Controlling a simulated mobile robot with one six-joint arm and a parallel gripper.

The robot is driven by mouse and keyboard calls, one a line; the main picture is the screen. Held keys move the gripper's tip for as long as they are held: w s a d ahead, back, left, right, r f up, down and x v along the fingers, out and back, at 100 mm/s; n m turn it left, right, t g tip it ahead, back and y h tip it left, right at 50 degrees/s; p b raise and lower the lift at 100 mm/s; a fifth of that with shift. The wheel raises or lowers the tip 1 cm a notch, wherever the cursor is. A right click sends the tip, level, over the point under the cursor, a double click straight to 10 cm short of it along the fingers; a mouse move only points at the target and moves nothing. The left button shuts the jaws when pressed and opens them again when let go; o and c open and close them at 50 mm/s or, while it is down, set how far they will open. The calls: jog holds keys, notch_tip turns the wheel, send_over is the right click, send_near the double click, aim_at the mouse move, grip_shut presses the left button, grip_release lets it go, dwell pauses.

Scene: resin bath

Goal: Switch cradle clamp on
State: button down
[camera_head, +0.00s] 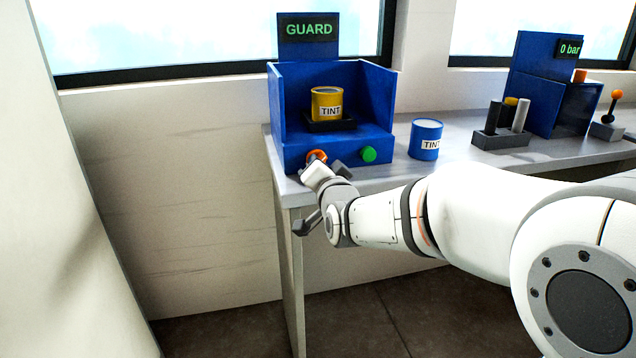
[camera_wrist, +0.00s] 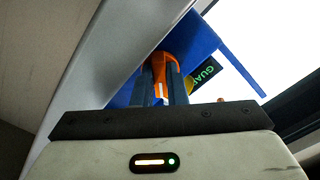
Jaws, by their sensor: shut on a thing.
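A blue cradle station (camera_head: 300,155) stands on the bench, its sign (camera_head: 309,29) reading GUARD in green. A yellow tin (camera_head: 327,104) labelled TINT stands upright in its dark cradle (camera_head: 330,126). An orange knob (camera_head: 316,156) is on the left of the station's front face, and a green button (camera_head: 369,154) is on the right. My gripper (camera_head: 321,166) is at the orange knob. In the wrist view, my gripper's dark fingers (camera_wrist: 163,92) are shut on the orange knob (camera_wrist: 160,65), which has a pale mark. Its exact setting cannot be told.
A blue TINT tin (camera_head: 426,140) stands on the bench (camera_head: 455,155) right of the station. Further right are a grey rack (camera_head: 500,140) with several cylinders, a blue unit (camera_head: 540,85) showing 0 bar, and an orange-topped lever (camera_head: 615,105). A pale wall is at far left.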

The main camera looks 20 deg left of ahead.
jog(key=shift+m+b, duration=1.5)
jog(key=shift+b, duration=0.1)
jog(key=c, duration=1.5)
grip_release()
jog(key=shift+o, duration=0.2)
jog(key=shift+s, duration=0.1)
jog(key=p+v, duration=0.1)
jog(key=v, duration=0.6)
jog(key=shift+s, duration=0.3)
jog(key=shift+d, duration=0.15)
